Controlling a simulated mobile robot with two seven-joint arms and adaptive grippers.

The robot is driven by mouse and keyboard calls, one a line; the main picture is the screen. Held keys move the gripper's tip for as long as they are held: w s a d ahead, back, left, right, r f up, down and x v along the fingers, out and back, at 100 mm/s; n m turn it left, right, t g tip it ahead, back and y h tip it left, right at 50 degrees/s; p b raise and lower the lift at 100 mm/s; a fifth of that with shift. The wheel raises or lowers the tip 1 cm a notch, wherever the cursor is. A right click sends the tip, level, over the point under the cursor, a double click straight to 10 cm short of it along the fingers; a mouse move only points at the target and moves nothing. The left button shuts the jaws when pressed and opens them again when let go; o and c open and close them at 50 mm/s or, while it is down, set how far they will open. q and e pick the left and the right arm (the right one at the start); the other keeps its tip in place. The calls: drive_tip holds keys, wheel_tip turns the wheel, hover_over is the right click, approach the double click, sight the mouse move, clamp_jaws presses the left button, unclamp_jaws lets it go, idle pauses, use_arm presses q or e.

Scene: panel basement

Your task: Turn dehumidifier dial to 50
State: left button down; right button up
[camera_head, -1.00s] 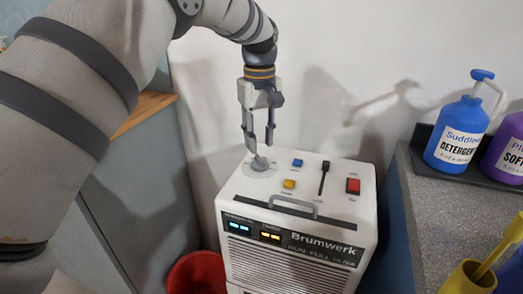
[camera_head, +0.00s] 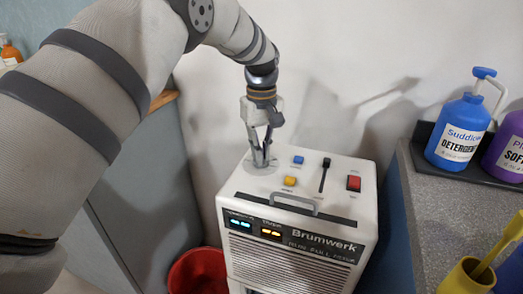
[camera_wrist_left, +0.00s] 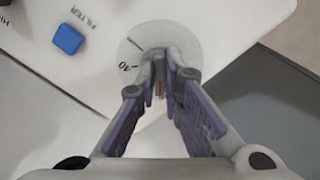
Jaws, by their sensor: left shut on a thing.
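The white dehumidifier (camera_head: 295,259) stands against the wall, with its controls on the top panel. Its dial sits on a round pale scale plate (camera_wrist_left: 132,45) at the top's back left corner. My left gripper (camera_head: 261,163) points down over this plate and is shut on the grey dial (camera_wrist_left: 159,58). A small red mark shows between the fingers in the left wrist view. The number 40 or similar is partly readable on the plate; other numbers are hidden by the fingers. My right gripper is not in view.
A blue button (camera_head: 298,160), yellow button (camera_head: 290,181), black slider (camera_head: 324,175) and red switch (camera_head: 353,183) share the top, with a grey handle (camera_head: 293,203) in front. A red bucket (camera_head: 198,272) stands left. A counter with bottles (camera_head: 460,130) is right.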

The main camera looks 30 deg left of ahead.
use_arm(q)
drive_tip(key=shift+m, duration=0.3)
drive_tip(key=m, duration=0.3)
drive_tip(key=shift+m, duration=0.4)
drive_tip(key=shift+s+a+m, duration=0.1)
drive_tip(key=shift+m, duration=2.2)
drive_tip(key=c, duration=1.7)
unclamp_jaws()
wheel_tip(320, 180, up, 12)
